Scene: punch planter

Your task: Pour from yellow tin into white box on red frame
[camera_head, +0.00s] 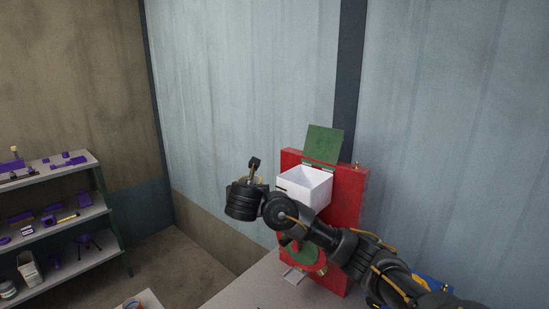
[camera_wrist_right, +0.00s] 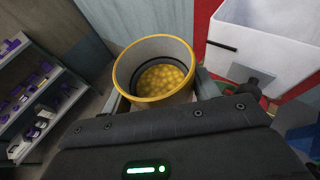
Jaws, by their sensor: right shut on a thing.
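The yellow tin (camera_wrist_right: 168,97) is between the fingers of my right gripper (camera_wrist_right: 160,88) in the right wrist view. It has a yellow rim and holds many small yellow balls, and its mouth faces the camera. The white box (camera_head: 304,187) is open at the top and mounted on the upper part of the red frame (camera_head: 347,222). It also shows in the right wrist view (camera_wrist_right: 262,45), to the right of the tin and apart from it. In the head view my right gripper (camera_head: 256,172) is left of the box, and it mostly hides the tin. My left gripper is out of view.
A green panel (camera_head: 324,143) stands up behind the white box. A grey table (camera_head: 245,292) is below the frame. A shelf rack (camera_head: 60,171) with purple parts stands at the far left. Blue-grey walls (camera_head: 250,80) rise behind the frame.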

